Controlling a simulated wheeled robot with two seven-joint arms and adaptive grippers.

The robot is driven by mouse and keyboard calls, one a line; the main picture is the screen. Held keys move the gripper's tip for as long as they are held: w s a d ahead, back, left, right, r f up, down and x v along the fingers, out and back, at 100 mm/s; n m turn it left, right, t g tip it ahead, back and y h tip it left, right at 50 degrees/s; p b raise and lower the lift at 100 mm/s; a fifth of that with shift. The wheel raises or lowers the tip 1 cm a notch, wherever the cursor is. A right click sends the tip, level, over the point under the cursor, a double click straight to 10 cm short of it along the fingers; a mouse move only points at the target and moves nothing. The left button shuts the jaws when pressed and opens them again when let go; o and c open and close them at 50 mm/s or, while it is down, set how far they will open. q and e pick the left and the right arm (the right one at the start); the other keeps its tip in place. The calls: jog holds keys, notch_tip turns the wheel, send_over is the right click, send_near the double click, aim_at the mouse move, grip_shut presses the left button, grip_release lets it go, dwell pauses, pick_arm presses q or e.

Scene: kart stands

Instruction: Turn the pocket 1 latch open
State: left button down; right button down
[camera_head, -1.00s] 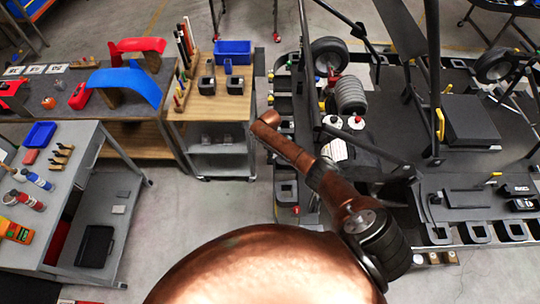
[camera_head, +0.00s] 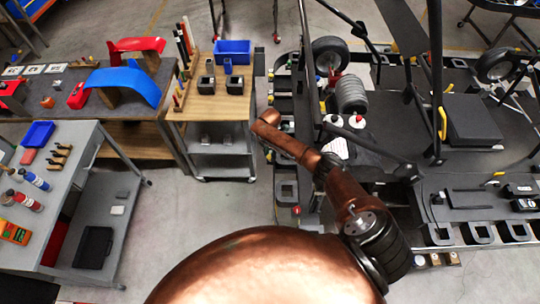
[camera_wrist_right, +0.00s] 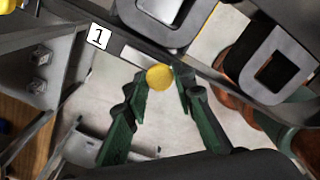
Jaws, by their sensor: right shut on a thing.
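The pocket 1 latch shows in the right wrist view as a yellow round knob (camera_wrist_right: 160,77) beside a dark metal rail. A white label (camera_wrist_right: 98,37) marked "1" sits to its upper left. My right gripper (camera_wrist_right: 160,83) has its green fingertips on either side of the knob and is shut on it. The rest of the latch is hard to make out. In the head view my copper right arm reaches up to the left edge of the kart stand, and the gripper and latch cannot be made out clearly there. My left gripper is not in view.
The kart stand (camera_head: 462,205) fills the right side, with dark square pockets (camera_head: 438,234) along its edge. A wooden-topped cart (camera_head: 205,104) and a grey tool cart (camera_head: 68,186) stand to the left. Bare floor (camera_head: 185,225) lies between them.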

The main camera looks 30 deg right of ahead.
jog(key=shift+n, duration=0.3)
jog(key=c, duration=1.6)
grip_release()
jog(key=shift+r, duration=0.1)
notch_tip(320, 180, up, 12)
